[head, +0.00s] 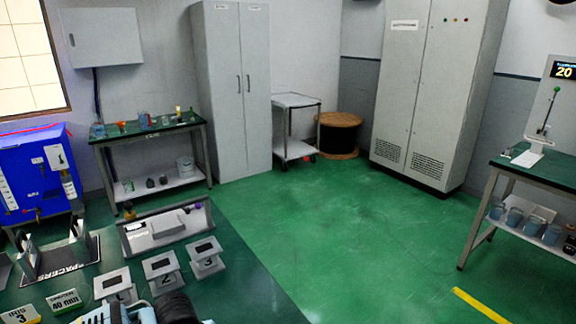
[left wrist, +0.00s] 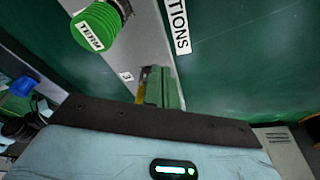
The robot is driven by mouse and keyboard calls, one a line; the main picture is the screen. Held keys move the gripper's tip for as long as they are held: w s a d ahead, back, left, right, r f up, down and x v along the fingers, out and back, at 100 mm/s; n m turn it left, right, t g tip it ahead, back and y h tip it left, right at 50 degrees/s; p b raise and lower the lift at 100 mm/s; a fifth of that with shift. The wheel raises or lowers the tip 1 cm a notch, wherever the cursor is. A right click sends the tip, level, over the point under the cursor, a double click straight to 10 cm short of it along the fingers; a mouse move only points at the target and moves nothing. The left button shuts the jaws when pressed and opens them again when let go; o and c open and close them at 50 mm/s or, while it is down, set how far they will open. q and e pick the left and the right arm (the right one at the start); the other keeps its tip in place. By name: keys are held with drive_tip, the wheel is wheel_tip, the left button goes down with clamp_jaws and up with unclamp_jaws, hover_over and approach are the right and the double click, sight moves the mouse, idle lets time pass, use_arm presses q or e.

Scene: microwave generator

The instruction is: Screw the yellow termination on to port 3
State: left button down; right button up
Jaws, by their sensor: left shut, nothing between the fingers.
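My left gripper shows in the left wrist view as a pale blue body with a dark front edge; its narrow fingers (left wrist: 160,88) are shut and partly hidden by that edge. A thin yellowish piece (left wrist: 142,90) shows beside the fingers; I cannot tell whether it is the yellow termination. A green ribbed cap marked TERM (left wrist: 95,28) sits on a grey rack (left wrist: 150,42) with a small 3 label. In the head view a dark yellow piece (head: 129,210) stands at the left end of the grey rack (head: 165,228). Port 3 is not clearly identifiable. My right gripper is not in view.
Small grey stands marked 2 (head: 161,269) and 3 (head: 207,257) stand on the green table before the rack, with another stand at left. Cards reading IRIS 3 (head: 22,314) and 40 mm (head: 63,303) lie at front left. A blue machine (head: 35,180) stands at left.

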use_arm(q)
drive_tip(key=shift+w+a, duration=0.1)
drive_tip(key=shift+a, duration=0.1)
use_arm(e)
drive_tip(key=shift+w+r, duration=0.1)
use_arm(q)
drive_tip(key=shift+r, duration=0.1)
drive_tip(key=shift+a+r+p, duration=0.1)
drive_tip(key=shift+r+p, duration=0.25)
drive_tip(key=shift+r, duration=0.3)
drive_tip(key=shift+d+p+v, duration=0.2)
drive_tip(key=shift+p+v, duration=0.25)
drive_tip(key=shift+v, duration=0.45)
drive_tip(key=shift+r, duration=0.4)
drive_tip(key=shift+d+v, duration=0.25)
drive_tip(key=shift+v, duration=0.8)
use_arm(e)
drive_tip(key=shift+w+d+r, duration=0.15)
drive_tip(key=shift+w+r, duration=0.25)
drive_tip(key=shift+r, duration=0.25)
